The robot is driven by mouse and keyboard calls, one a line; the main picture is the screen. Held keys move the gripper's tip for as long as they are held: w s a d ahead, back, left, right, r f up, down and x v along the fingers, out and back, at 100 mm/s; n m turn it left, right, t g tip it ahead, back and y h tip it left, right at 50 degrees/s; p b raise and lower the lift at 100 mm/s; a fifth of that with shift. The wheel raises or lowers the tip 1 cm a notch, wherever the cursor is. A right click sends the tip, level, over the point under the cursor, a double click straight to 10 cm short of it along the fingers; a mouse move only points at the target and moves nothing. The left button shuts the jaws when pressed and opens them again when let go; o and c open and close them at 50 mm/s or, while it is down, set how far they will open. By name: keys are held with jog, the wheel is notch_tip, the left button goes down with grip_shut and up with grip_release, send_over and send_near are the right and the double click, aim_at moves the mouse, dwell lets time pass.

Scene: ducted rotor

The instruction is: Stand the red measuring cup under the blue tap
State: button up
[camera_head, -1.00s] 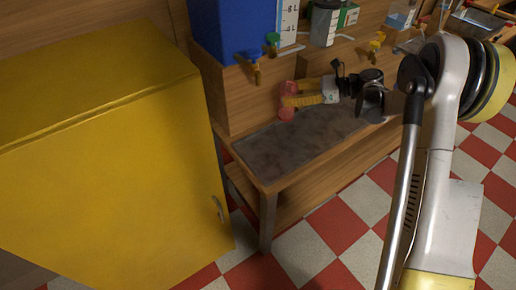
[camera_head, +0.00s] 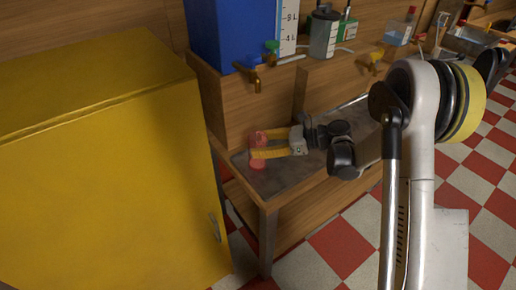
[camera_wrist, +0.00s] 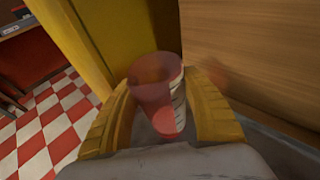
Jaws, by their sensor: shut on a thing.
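The red measuring cup (camera_head: 258,163) is translucent and looks upright in the head view. It also shows in the wrist view (camera_wrist: 160,98), between the two yellow fingers. My gripper (camera_head: 259,146) is shut on it, with its fingers around the cup's sides. The blue tank (camera_head: 228,30) stands on a wooden block, with a brass tap (camera_head: 252,76) at its lower front. A teal handle (camera_head: 272,47) is beside that tap. The cup is below the tap in the picture. I cannot tell whether its base touches the bench or lies directly under the spout.
The dark bench top (camera_head: 290,182) is clear in front of the cup. A yellow cabinet (camera_head: 110,170) stands close on the left. A wooden block (camera_head: 228,108) rises behind the cup. A grey container (camera_head: 324,35) and another yellow tap (camera_head: 372,62) are to the right.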

jog(key=shift+f, duration=0.15)
jog(key=o, duration=1.2)
